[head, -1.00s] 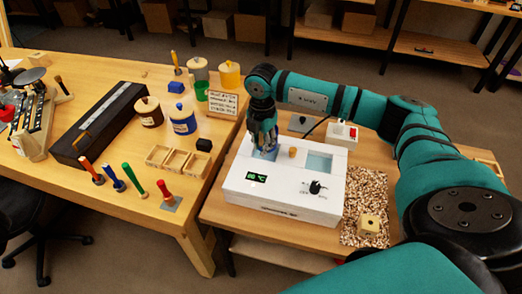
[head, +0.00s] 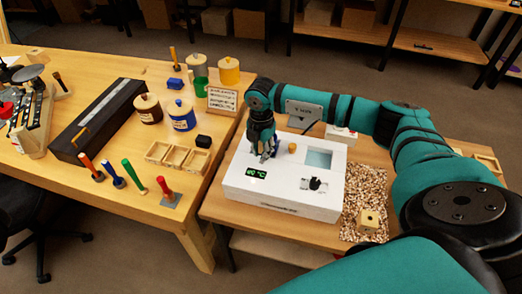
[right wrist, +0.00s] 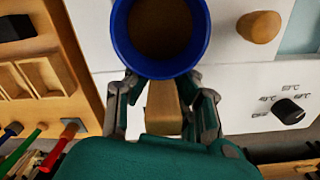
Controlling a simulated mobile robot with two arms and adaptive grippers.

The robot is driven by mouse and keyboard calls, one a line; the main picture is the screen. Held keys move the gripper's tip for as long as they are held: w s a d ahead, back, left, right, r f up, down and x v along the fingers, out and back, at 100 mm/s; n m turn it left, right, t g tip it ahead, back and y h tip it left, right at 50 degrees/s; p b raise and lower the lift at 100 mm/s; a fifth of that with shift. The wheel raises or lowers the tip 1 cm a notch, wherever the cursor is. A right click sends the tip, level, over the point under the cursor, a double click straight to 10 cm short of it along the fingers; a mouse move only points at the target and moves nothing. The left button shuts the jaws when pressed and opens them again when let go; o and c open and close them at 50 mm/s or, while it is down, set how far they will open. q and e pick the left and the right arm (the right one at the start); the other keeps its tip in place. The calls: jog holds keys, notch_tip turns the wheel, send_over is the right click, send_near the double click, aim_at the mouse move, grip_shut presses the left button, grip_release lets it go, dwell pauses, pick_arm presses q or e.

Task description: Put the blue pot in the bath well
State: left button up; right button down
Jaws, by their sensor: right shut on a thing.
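My right gripper (head: 265,155) points down over the left part of the white bath unit (head: 243,188). In the right wrist view, the right gripper (right wrist: 163,105) is shut on a wooden handle (right wrist: 161,108) of the blue pot (right wrist: 122,45). The pot is round, upright and brown inside. It covers the place of the left well, and I cannot tell how deep it sits there. In the head view the gripper mostly hides the pot. The right well (head: 319,158) is open and pale blue. My left gripper is not in view.
A wooden knob (head: 292,148) stands between pot and right well. A black dial (head: 315,184) and green display (head: 257,174) are on the unit. A chip-filled bed (head: 362,200) lies to the right. The left bench holds a lidded blue jar (head: 181,115) and wooden trays (head: 178,156).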

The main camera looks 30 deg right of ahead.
jog(key=c, duration=1.2)
grip_release()
jog(key=shift+r, duration=0.1)
jog(key=shift+r+p, duration=0.3)
jog(key=shift+r, duration=0.05)
notch_tip(320, 180, up, 12)
jog(key=b, duration=0.3)
jog(key=shift+s+r, duration=0.1)
jog(key=shift+r, duration=0.1)
